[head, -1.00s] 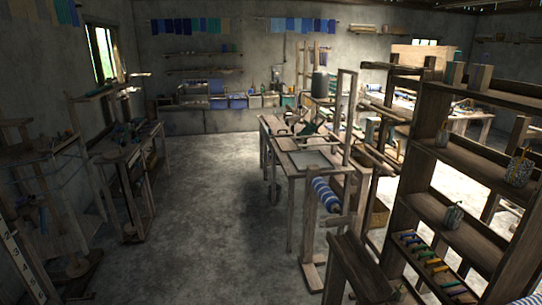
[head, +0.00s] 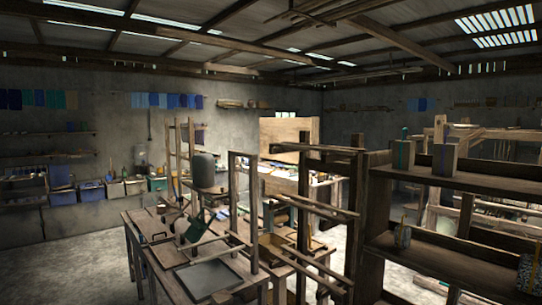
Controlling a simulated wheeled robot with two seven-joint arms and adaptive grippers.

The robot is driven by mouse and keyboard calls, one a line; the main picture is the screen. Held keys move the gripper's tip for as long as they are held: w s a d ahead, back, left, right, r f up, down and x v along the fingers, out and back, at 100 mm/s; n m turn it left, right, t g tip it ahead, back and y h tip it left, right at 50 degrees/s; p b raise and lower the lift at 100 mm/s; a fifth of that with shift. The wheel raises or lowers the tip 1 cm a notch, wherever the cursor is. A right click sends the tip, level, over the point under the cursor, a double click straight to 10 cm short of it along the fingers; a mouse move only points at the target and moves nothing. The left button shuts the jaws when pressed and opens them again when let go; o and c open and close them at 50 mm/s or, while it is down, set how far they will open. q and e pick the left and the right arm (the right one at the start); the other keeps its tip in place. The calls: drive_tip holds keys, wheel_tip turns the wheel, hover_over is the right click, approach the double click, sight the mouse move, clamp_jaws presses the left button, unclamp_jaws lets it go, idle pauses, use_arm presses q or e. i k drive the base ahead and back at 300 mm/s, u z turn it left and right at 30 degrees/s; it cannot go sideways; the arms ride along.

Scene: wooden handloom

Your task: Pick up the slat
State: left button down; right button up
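I cannot single out the slat in the head view; many thin wooden pieces show and none stands out as it. A wooden worktable (head: 130,240) in the middle bears a shallow tray (head: 209,279), a dark green object (head: 195,228) and other small wooden items too small to tell. Wooden uprights and rails of a loom-like frame (head: 300,210) stand at its right. Neither of my grippers is in view.
A wooden shelf unit (head: 450,182) stands close at the right, with blocks (head: 445,160) on top and a jar (head: 402,236) lower down. Bins (head: 92,192) line the back wall. Bare concrete floor (head: 70,270) lies free at the left.

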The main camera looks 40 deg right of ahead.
sight(315, 148)
drive_tip(key=i, duration=2.25)
drive_tip(key=z, duration=2.65)
